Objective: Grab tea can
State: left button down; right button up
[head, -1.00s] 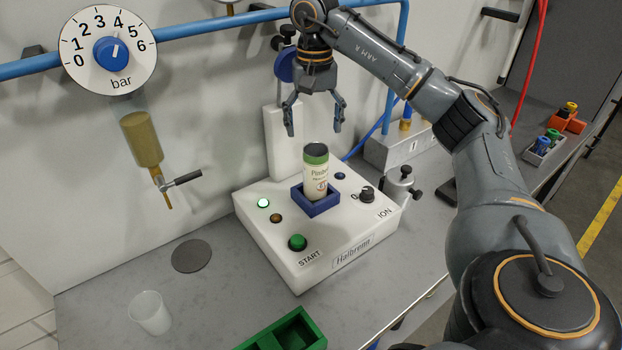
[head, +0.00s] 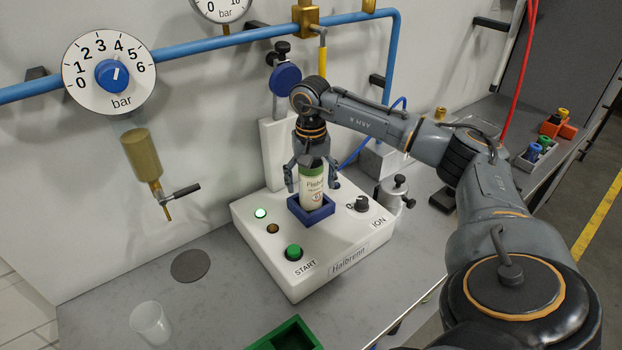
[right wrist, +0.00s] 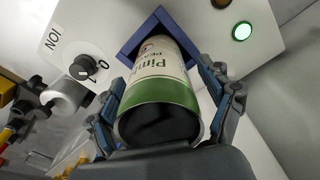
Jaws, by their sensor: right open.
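The tea can (head: 312,192) is cream with a green band and a dark top. It stands upright in the blue square holder (head: 296,210) on the white Halbrenn machine (head: 262,245). My right gripper (head: 312,188) has come down over the can from above, with its fingers on either side. It is open. In the right wrist view the can (right wrist: 160,85) lies between the two spread fingers (right wrist: 160,110), and the blue holder (right wrist: 133,38) surrounds its lower end. My left gripper is not in view.
The machine carries a green START button (head: 293,252), a lit green lamp (head: 260,213) and a black knob (head: 362,203). A clear cup (head: 150,322), a dark disc (head: 190,266) and a green tray (head: 272,338) are on the grey bench. A metal clamp (head: 394,192) stands right of the machine.

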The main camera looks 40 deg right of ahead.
jog(key=c, duration=0.8)
jog(key=shift+c, duration=0.2)
jog(key=shift+r, duration=0.15)
